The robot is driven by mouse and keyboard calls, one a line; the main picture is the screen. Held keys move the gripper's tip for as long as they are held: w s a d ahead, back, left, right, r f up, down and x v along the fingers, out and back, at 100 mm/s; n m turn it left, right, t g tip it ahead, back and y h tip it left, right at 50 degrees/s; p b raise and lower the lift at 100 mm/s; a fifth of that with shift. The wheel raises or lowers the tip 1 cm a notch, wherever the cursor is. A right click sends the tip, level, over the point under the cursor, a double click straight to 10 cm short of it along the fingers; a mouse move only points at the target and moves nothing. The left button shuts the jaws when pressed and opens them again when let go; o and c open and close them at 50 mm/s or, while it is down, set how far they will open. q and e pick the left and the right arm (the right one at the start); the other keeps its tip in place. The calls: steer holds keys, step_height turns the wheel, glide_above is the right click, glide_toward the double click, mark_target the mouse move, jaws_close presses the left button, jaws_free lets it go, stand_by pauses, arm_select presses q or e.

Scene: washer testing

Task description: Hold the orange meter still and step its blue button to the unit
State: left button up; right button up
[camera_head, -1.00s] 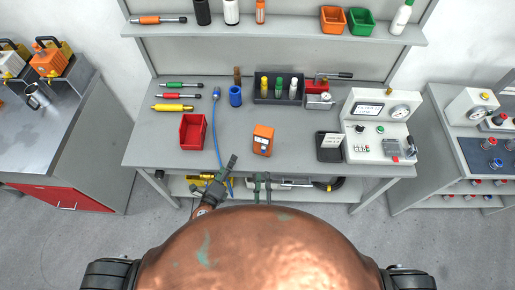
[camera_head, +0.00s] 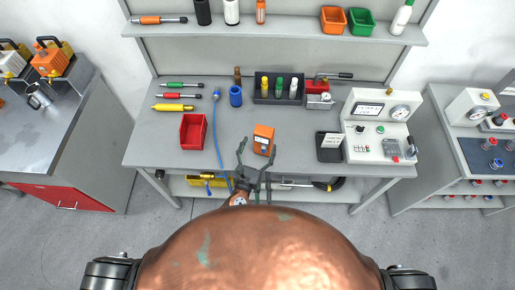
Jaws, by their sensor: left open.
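The orange meter (camera_head: 265,131) stands on the grey workbench near its front middle, with a small pale and dark patch on its face. Its blue button is too small to make out. My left gripper (camera_head: 257,146) is open, with its two dark fingers spread at the meter's near-left side. One fingertip is left of the meter and the other is by its lower right edge; contact cannot be told. My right gripper (camera_head: 263,181) is lower, at the bench's front edge, its fingers close side by side, partly overlapped by the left gripper.
A red bin (camera_head: 193,131) and a blue cable (camera_head: 217,135) lie left of the meter. A black tray (camera_head: 330,147) and a white test panel (camera_head: 380,128) are on the right. A dark rack of bottles (camera_head: 279,89) stands behind. Bench between is clear.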

mark_target(262, 139)
arm_select(q)
steer(key=x, duration=0.6)
steer(key=shift+w, duration=0.2)
steer(key=shift+c, duration=0.3)
steer(key=c, duration=1.9)
steer(key=shift+o, duration=0.2)
arm_select(e)
steer(key=shift+c, duration=0.6)
jaws_close()
arm_select(q)
steer(key=shift+f, duration=0.1)
